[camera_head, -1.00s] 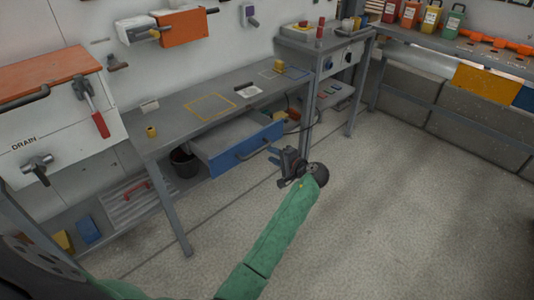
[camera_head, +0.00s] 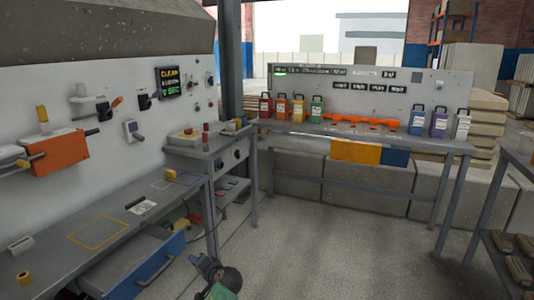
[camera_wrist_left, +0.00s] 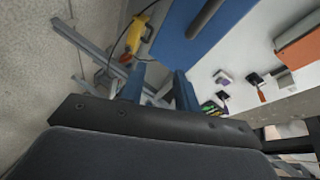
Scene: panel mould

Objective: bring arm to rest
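My left gripper (camera_head: 206,268) shows at the bottom edge of the head view, with a bit of its green arm below it. It is in front of and to the right of the blue-fronted drawer (camera_head: 148,268), apart from it in that view. In the left wrist view its two fingers (camera_wrist_left: 159,88) stand apart with nothing held between them. The blue drawer front (camera_wrist_left: 190,35) with its dark handle shows beyond the fingers. The drawer stands pulled out under the grey bench. My right gripper is in neither current view.
The grey bench (camera_head: 60,262) runs along the left wall, with an orange box (camera_head: 57,153) above it. A rear bench (camera_head: 345,135) carries several coloured canisters and orange parts. A shelf rack (camera_head: 500,240) stands at right. The middle floor (camera_head: 330,245) is clear.

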